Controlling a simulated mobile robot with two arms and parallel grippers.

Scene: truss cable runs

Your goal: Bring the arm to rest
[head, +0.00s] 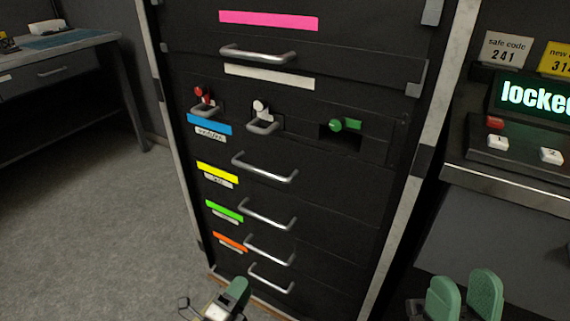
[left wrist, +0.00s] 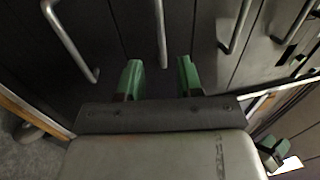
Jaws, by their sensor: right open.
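My left gripper (head: 236,292) is low in the head view, in front of the foot of the dark drawer cabinet (head: 330,195). Only one green finger shows clearly there. In the left wrist view its two green fingers (left wrist: 160,80) stand apart with nothing between them. A metal drawer handle (left wrist: 161,35) lies beyond the gap, and I see no contact with it. My right gripper (head: 463,300) is at the bottom right of the head view, its two green fingers apart and empty. Part of a green-fingered gripper (left wrist: 272,150) also shows at the lower right of the wrist view.
The cabinet has several drawers with bar handles (head: 266,168) and colored labels. Red (head: 199,91), white (head: 260,107) and green (head: 345,125) fittings sit in its middle row. A desk (head: 60,72) stands left, a console reading "locked" (head: 535,95) right. Floor (head: 90,220) at left is clear.

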